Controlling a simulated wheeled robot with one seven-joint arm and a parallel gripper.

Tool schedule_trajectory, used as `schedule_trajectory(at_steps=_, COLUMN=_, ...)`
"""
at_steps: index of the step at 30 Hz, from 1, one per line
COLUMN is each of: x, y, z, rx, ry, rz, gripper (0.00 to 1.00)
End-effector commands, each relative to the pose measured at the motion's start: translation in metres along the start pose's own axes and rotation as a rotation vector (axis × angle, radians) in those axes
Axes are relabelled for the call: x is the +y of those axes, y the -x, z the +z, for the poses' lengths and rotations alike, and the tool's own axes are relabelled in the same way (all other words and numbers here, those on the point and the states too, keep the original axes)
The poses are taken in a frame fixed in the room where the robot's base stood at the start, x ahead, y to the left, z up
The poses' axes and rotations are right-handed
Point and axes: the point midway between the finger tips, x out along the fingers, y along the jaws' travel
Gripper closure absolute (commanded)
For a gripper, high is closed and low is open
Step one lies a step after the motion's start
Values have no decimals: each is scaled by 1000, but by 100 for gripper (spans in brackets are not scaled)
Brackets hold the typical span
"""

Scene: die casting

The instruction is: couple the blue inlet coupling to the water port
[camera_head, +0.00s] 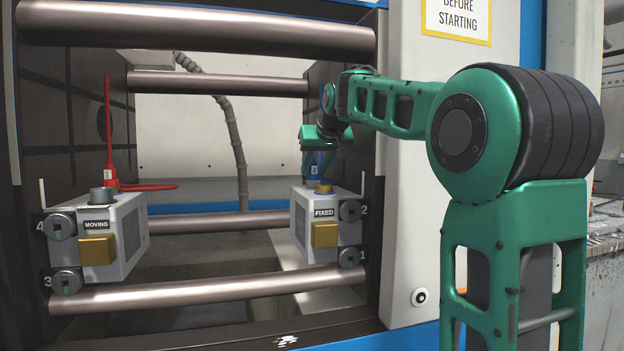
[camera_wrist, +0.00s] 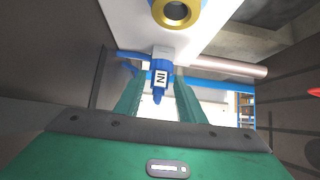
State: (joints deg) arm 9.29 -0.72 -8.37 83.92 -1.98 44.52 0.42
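The blue inlet coupling (camera_wrist: 161,76), labelled IN, is between the two green fingers of my gripper (camera_wrist: 160,84) in the wrist view. The fingers look open, with a narrow gap beside the coupling. Its grey end points toward the pale block; I cannot tell whether it touches. A brass ring with a dark hole, apparently the water port (camera_wrist: 175,12), is apart from the coupling at the top of the wrist view. In the head view my gripper (camera_head: 318,150) is over the block marked FIXED (camera_head: 299,232), and the coupling (camera_head: 314,172) shows just above its top.
The block marked MOVING (camera_head: 130,231) is at left, with a red coupling (camera_head: 109,172) upright behind its grey stub (camera_head: 102,195). Thick tie bars (camera_head: 200,29) cross above and below (camera_head: 210,290). The machine's pale right-hand frame (camera_head: 405,250) stands close to my arm.

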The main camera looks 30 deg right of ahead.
Motion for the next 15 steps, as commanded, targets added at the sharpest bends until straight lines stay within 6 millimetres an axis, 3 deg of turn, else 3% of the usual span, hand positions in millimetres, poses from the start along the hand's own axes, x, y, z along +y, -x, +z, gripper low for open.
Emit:
schedule_trajectory(at_steps=1, x=0, y=0, z=0, rx=0, ry=0, rz=0, gripper=78)
schedule_trajectory(at_steps=3, x=0, y=0, z=0, rx=0, ry=0, rz=0, gripper=94)
schedule_trajectory(at_steps=4, x=0, y=0, z=0, rx=0, ry=0, rz=0, gripper=98)
schedule_trajectory(at_steps=15, x=0, y=2, z=-2, rx=1, ry=0, rz=0, gripper=98)
